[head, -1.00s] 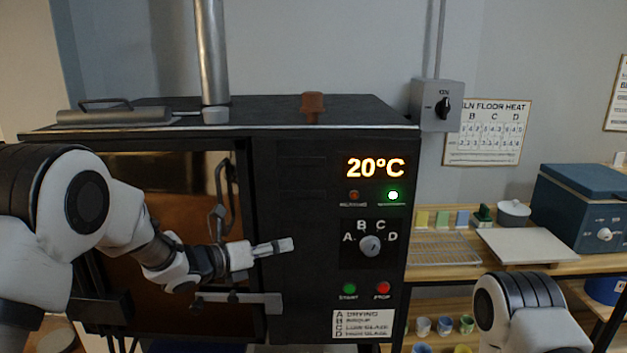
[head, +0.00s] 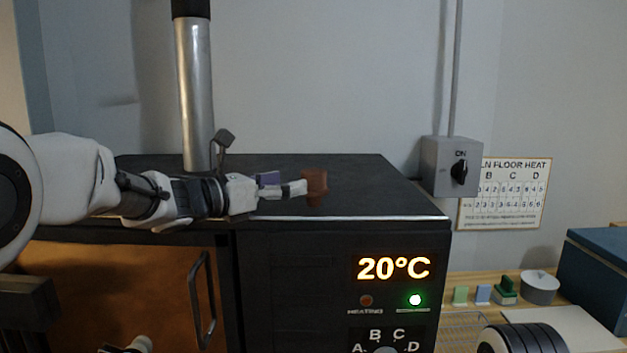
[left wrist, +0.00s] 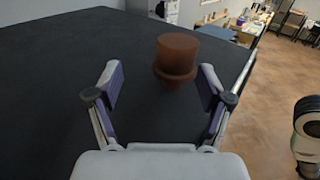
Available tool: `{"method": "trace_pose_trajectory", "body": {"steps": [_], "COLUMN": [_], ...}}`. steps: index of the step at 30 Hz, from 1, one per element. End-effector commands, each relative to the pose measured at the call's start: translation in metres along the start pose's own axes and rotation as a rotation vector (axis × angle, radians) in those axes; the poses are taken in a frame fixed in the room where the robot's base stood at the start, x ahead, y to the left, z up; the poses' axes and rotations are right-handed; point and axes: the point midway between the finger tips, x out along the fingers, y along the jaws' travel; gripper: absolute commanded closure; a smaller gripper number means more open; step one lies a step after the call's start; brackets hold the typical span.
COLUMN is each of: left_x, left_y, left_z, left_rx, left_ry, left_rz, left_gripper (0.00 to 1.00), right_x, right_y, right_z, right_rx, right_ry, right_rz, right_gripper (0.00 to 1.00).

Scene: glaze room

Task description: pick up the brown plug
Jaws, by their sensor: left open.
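The brown plug (head: 316,184) stands on the black kiln top (head: 356,185) near its front edge. In the left wrist view the plug (left wrist: 177,60) is a tapered brown piece with a wider collar low down. My left gripper (head: 298,188) is just left of the plug in the head view. In the left wrist view its two fingers (left wrist: 160,85) are spread apart, with the plug ahead of and between their tips, not gripped. My right gripper is not visible in the head view; only part of my right arm shows at the bottom right.
A metal flue pipe (head: 195,95) rises from the kiln top behind my left arm. A grey switch box (head: 451,166) is on the wall at right. The kiln top right of the plug is clear. A shelf (head: 470,288) with small items stands at right.

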Motion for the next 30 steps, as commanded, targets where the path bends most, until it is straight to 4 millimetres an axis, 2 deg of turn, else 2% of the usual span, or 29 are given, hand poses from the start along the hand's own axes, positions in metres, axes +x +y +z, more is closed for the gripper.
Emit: {"method": "trace_pose_trajectory", "body": {"steps": [1,5,9,13,19,20,21,25,26,30], "left_x": [0.008,0.025,0.049,0.067,0.069,0.069,0.069,0.069,0.069,0.069], "left_y": [-0.001,-0.002,-0.004,-0.004,-0.004,-0.004,-0.004,-0.004,-0.004,-0.004], "left_z": [0.004,0.006,0.01,0.005,0.001,0.001,0.001,0.001,0.001,0.002], "left_rx": [0.001,0.0,-0.002,-0.002,-0.001,-0.001,-0.001,-0.002,-0.002,-0.002], "left_ry": [0.003,0.003,0.004,0.002,0.001,0.001,0.001,0.001,0.001,0.001], "left_rz": [-0.002,-0.002,-0.002,-0.001,0.0,0.0,0.0,0.0,0.0,0.0], "left_gripper": [0.21,0.21,0.21,0.21,0.21,0.24,0.38,0.84,0.87,0.88], "right_x": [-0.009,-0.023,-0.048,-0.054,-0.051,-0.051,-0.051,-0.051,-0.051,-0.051], "right_y": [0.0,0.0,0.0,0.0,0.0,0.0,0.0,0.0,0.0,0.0], "right_z": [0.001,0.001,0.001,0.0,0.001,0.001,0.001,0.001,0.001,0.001], "right_rx": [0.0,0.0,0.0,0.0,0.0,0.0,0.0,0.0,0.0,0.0], "right_ry": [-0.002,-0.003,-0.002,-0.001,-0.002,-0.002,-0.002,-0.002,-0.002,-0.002], "right_rz": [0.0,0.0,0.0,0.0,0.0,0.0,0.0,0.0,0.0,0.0], "right_gripper": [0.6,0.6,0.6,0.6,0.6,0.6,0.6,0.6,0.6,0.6]}}
